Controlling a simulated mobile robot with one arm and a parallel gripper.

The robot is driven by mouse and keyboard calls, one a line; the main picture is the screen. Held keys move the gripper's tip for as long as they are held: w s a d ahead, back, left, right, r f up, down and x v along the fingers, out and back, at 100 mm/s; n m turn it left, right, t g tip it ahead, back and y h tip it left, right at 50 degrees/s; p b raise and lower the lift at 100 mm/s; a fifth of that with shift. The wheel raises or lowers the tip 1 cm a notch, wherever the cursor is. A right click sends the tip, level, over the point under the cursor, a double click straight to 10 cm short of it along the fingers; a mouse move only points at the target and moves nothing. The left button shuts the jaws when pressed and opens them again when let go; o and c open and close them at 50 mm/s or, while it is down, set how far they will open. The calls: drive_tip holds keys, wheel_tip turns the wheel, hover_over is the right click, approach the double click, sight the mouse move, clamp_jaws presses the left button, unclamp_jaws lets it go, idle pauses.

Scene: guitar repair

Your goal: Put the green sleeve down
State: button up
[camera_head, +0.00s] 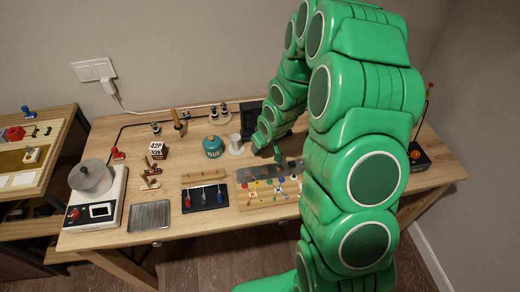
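My green arm reaches from the right foreground over the table. My gripper (279,155) is a small dark shape at its end, pointing down just above the far edge of the rack of coloured parts. I cannot tell whether its fingers are open or shut, or whether they hold anything. I cannot pick out the green sleeve for certain. A wooden rack (246,206) with a grey metal plate (251,172) at its back carries small yellow, blue, red and green parts, too small to tell apart clearly.
My arm hides much of the table's right side.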

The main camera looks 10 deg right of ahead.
drive_tip(key=shift+w+f, duration=0.1)
drive_tip(key=shift+f, duration=0.2)
clamp_jaws()
drive_tip(key=shift+r, duration=0.15)
